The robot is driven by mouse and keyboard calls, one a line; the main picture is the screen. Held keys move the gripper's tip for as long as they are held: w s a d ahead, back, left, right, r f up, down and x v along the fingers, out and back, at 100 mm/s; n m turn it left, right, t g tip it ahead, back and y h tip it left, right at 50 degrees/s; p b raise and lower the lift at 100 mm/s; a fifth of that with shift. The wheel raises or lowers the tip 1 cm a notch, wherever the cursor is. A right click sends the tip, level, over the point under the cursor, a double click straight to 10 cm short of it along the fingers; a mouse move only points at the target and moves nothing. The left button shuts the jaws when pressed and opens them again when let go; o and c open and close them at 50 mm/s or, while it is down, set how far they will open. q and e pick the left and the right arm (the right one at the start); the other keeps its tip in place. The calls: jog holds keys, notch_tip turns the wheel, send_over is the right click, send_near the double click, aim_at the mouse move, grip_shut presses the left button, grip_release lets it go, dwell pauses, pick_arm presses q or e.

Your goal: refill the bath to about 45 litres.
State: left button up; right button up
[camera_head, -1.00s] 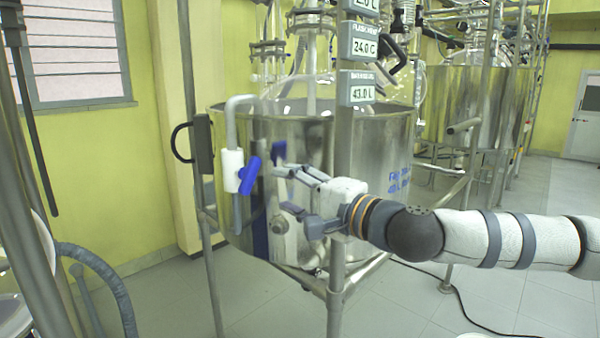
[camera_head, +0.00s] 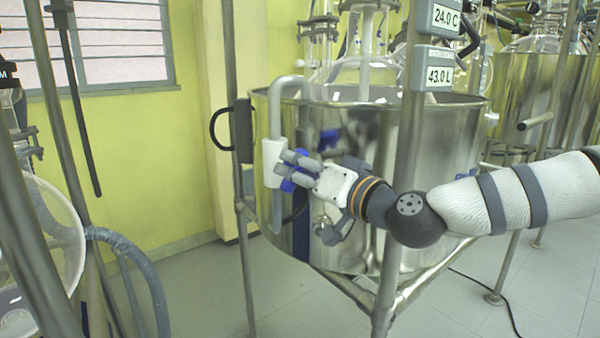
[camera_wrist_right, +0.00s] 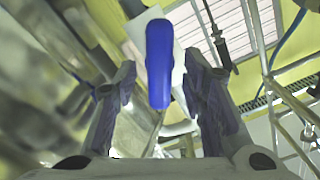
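The steel bath (camera_head: 450,140) stands in the middle of the head view, with a glass vessel inside. Its volume display (camera_head: 438,77) reads 43.0 L. A grey pipe (camera_head: 275,115) hooks over the rim and carries a white valve body (camera_head: 269,165) with a blue handle (camera_head: 288,185). My right gripper (camera_head: 303,195) is at the valve and partly covers the handle. In the wrist view the blue handle (camera_wrist_right: 159,62) stands between the two spread fingers of the right gripper (camera_wrist_right: 160,85), with gaps on both sides. My left gripper is not in view.
A frame post (camera_head: 402,170) rises before the bath, close to my right forearm. A black-handled part (camera_head: 243,130) is left of the pipe. A second steel bath (camera_head: 545,95) stands at the back right. A glass vessel (camera_head: 45,235) and a hose (camera_head: 140,255) are at the left.

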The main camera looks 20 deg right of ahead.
grip_shut()
jog(key=shift+m, duration=0.4)
jog(key=shift+d+m, duration=0.1)
jog(key=shift+m, duration=1)
jog(key=m, duration=0.2)
jog(key=shift+w+f+m, duration=0.1)
jog(key=shift+m, duration=0.3)
jog(key=m, duration=0.2)
jog(key=shift+d+f+m, duration=0.1)
jog(key=shift+m, duration=0.2)
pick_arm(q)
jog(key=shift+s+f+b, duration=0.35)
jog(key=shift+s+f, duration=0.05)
pick_arm(e)
jog(key=shift+m, duration=1.7)
